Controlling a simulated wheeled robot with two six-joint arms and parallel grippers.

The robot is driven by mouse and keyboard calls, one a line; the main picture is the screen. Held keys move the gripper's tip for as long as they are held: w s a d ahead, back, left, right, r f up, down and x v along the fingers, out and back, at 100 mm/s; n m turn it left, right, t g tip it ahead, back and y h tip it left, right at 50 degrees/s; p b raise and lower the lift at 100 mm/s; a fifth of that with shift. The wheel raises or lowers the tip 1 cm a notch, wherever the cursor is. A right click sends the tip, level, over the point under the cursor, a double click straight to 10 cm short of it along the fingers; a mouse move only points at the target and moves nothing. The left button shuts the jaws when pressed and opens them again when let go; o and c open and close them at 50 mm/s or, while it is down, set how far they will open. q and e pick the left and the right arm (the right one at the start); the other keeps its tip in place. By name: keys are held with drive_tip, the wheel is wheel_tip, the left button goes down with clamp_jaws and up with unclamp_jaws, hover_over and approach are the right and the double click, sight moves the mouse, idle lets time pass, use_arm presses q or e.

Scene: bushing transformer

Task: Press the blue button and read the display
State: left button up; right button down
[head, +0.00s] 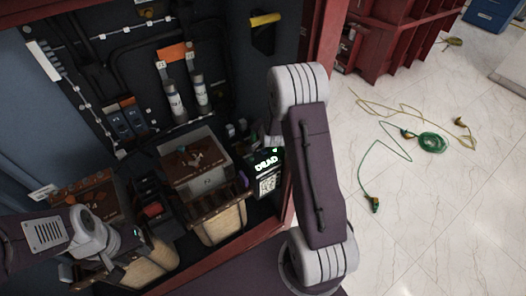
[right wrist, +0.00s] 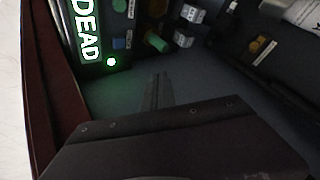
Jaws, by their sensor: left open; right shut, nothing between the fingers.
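The display (head: 267,163) glows on a small dark device inside the red-framed cabinet and reads "DEAD". It also shows at the upper left of the right wrist view (right wrist: 88,32), with a lit green spot beside the word. My right gripper (right wrist: 157,90) is shut and empty, pointing into the cabinet to the right of the display. My left gripper (head: 126,240) is open at the cabinet's lower left, its fingers hard to make out.
Outside, green cable (head: 433,142) lies on the pale floor near a red rack (head: 385,40).

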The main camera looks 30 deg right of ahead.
drive_tip(key=f+b, duration=0.1)
drive_tip(key=b, duration=0.5)
hover_over(265, 153)
wheel_tip(265, 153, down, 7)
drive_tip(key=shift+a+r, duration=0.15)
drive_tip(key=shift+r, duration=0.05)
drive_tip(key=shift+f+b, duration=0.4)
drive_tip(key=shift+f, duration=0.15)
idle(1.0)
drive_tip(key=shift+f+b, duration=0.35)
